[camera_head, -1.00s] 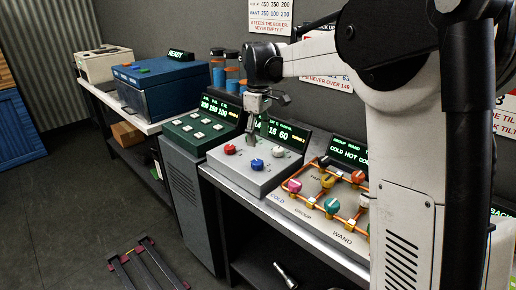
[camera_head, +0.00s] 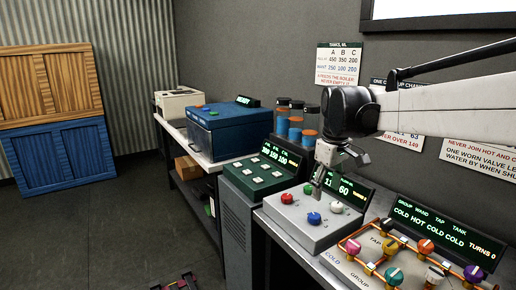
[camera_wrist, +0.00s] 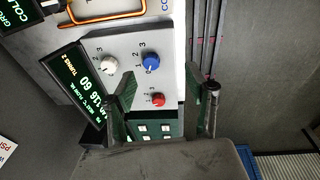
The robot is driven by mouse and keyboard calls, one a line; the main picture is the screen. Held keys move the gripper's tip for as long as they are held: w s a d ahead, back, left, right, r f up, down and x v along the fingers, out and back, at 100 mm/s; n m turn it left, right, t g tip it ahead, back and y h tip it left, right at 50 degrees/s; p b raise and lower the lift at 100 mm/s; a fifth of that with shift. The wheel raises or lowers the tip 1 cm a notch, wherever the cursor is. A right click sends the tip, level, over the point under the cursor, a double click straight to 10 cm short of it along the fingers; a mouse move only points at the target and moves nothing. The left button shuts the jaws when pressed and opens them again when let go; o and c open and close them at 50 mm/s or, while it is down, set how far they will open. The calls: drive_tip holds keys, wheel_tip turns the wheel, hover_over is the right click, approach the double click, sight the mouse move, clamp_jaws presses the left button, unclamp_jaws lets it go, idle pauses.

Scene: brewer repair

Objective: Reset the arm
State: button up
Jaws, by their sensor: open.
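My gripper (camera_head: 322,182) hangs from my arm over the grey dial box in the body camera view, with its fingers pointing down. In the wrist view my gripper (camera_wrist: 162,100) shows two spread fingers with nothing between them but the view of the boxes beyond. The grey dial box (camera_head: 290,222) carries a red knob (camera_head: 287,198), a blue knob (camera_head: 314,218) and a white knob (camera_head: 308,189). In the wrist view the blue knob (camera_wrist: 151,62) and red knob (camera_wrist: 157,99) show near the fingers. I cannot tell whether the fingers touch anything.
A green button panel (camera_head: 255,175) stands left of the dial box, with blue-filled cylinders (camera_head: 295,125) behind it. The copper pipe valve board (camera_head: 350,262) is at the right. A blue box (camera_head: 228,130) stands farther back. The floor (camera_head: 110,225) at left is mostly clear.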

drive_tip(key=s+f+m+t, duration=0.2)
drive_tip(key=s+f+m, duration=0.1)
drive_tip(key=s, duration=1)
drive_tip(key=s+f+m+t, duration=0.3)
drive_tip(key=s+f, duration=0.1)
drive_tip(key=s, duration=0.9)
drive_tip(key=shift+s+f+m+t, duration=0.3)
drive_tip(key=shift+s+m, duration=0.05)
drive_tip(key=shift+m, duration=0.05)
drive_tip(key=shift+a+r, duration=0.1)
